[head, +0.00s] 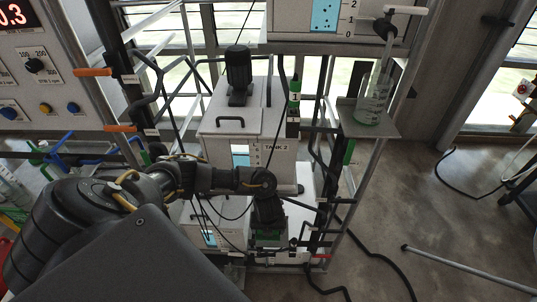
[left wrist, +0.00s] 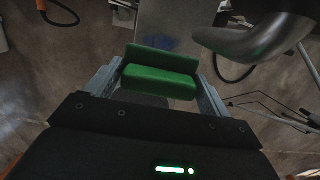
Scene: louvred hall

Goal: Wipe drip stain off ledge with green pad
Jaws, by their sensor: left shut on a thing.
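My left gripper (head: 268,228) reaches down in front of the tank rack in the head view. In the left wrist view its two grey fingers (left wrist: 160,88) are shut on a green pad (left wrist: 158,80), one at each end. The pad also shows as a small green patch (head: 268,237) below the gripper in the head view. Beyond the pad in the left wrist view is a grey ledge (left wrist: 185,18). A bluish stain (left wrist: 160,43) lies on it, partly hidden by the pad. I cannot tell whether the pad touches the ledge. My right gripper is not in view.
A white tank box (head: 270,155) labelled TANK 2 stands behind the gripper. A side shelf (head: 350,125) holds a measuring cylinder (head: 370,100). Pipes and black hoses (head: 385,265) run around the rack. The floor (head: 440,215) at right is mostly open.

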